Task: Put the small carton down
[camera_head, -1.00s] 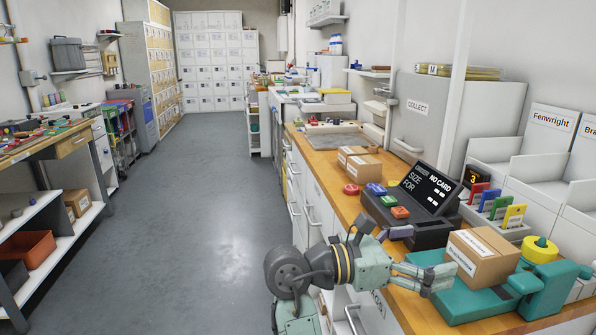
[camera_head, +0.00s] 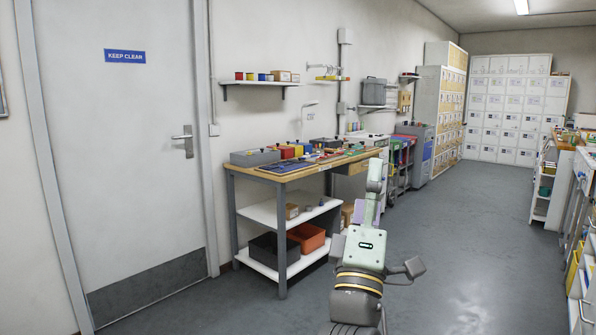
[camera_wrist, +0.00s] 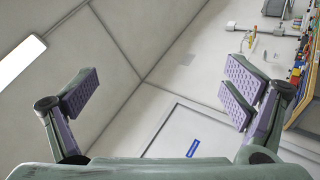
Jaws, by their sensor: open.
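My gripper (camera_head: 372,188) is raised in front of the workbench in the head view, seen from behind. In the wrist view my gripper (camera_wrist: 162,92) is open, its purple-padded fingers wide apart with nothing between them. The counter carton that showed in the earlier frame is out of view now. A small brown carton (camera_head: 292,211) lies on the workbench's middle shelf, well apart from my gripper. Other small cartons (camera_head: 282,76) stand on the wall shelf. I cannot tell whether any of these is the task's carton.
The workbench (camera_head: 262,172) stands against the left wall, with an orange bin (camera_head: 308,238) and a black bin (camera_head: 270,252) below. A grey door (camera_head: 120,150) marked KEEP CLEAR is at the left. White lockers (camera_head: 505,110) line the back. The floor (camera_head: 460,230) is clear.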

